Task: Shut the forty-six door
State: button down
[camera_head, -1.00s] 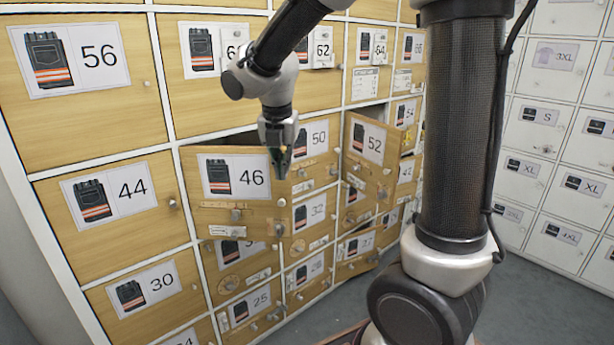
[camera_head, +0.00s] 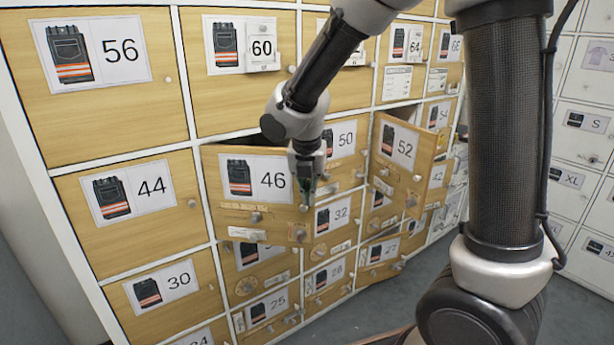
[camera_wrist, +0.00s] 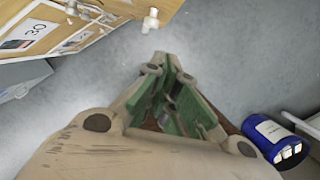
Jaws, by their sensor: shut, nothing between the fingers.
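The door marked 46 (camera_head: 238,209) is a pale wood panel with a trousers picture label. It stands ajar, with a dark gap along its top and its right side swung out. Round knobs and small tags show on its lower part. My gripper (camera_head: 307,203) is shut and empty, pointing down at the door's right edge in the head view. I cannot tell whether it touches the door. In the wrist view the green-padded fingers (camera_wrist: 178,90) are together over the grey floor, with a pale knob (camera_wrist: 150,20) just beyond them.
The door marked 52 (camera_head: 395,160) also stands open to the right of my gripper. Doors 44 (camera_head: 130,215) and 56 (camera_head: 100,100) at left look shut. White lockers (camera_head: 585,150) stand at far right. A blue container (camera_wrist: 275,138) is at the wrist view's lower right.

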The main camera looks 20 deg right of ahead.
jog(key=w, duration=0.1)
jog(key=w+d, duration=0.2)
jog(key=shift+w+f, duration=0.4)
